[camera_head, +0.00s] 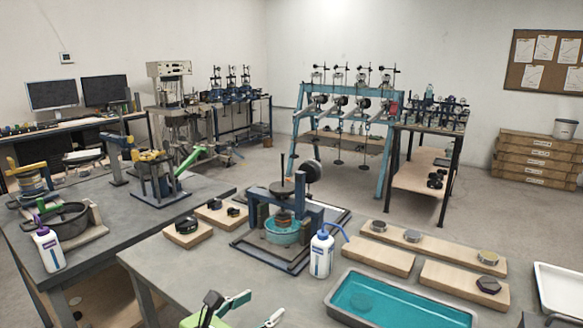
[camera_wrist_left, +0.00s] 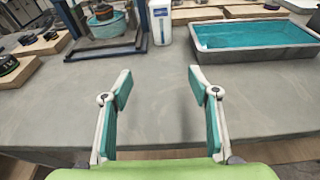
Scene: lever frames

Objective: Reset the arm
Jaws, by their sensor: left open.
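My left gripper (camera_head: 258,309) is at the bottom edge of the head view, low in front of the near table. It also shows in the left wrist view (camera_wrist_left: 160,80), its two teal-padded fingers spread wide with nothing between them. The grey tabletop (camera_wrist_left: 160,112) lies beyond the fingers. A blue test device (camera_head: 318,212) with a teal water bowl (camera_head: 283,232) stands on the table, apart from the gripper. A teal lever frame (camera_head: 383,160) with several lever arms and hanging weights stands at the back. My right gripper is not visible.
A white wash bottle (camera_head: 321,254) and a grey tray of teal liquid (camera_head: 400,302) stand near the test device. Wooden boards (camera_head: 378,256) bear small metal parts. The front table strip (camera_wrist_left: 60,120) is clear.

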